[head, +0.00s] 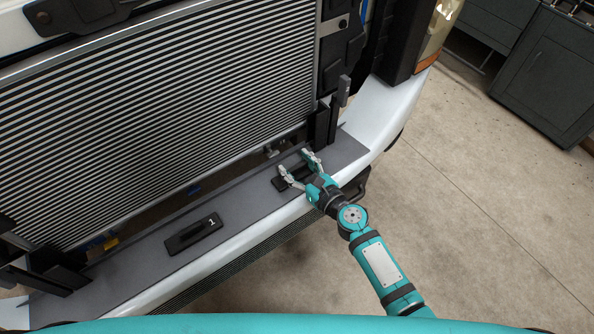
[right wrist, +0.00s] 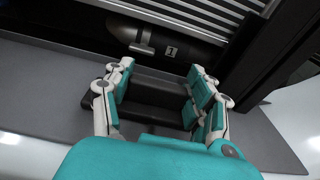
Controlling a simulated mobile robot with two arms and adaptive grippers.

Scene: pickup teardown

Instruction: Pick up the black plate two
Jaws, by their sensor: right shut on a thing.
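A black plate (head: 293,171) with a raised handle sits on the grey shelf (head: 245,197) of the truck's front, at its right part. Its number is not visible, hidden by my gripper. It also shows in the right wrist view (right wrist: 155,92). My right gripper (head: 294,162) is over this plate, its fingers on either side of the handle and shut on it. In the right wrist view the gripper (right wrist: 160,82) has a finger at each end of the handle. The plate appears to rest on the shelf. My left gripper is not in view.
Another black plate marked 1 (head: 193,234) lies on the shelf to the left. A large ribbed radiator (head: 190,110) rises behind the shelf, with a dark upright post (head: 326,120) close to my gripper. The white bumper edge (head: 290,215) runs in front; the concrete floor (head: 480,190) is clear.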

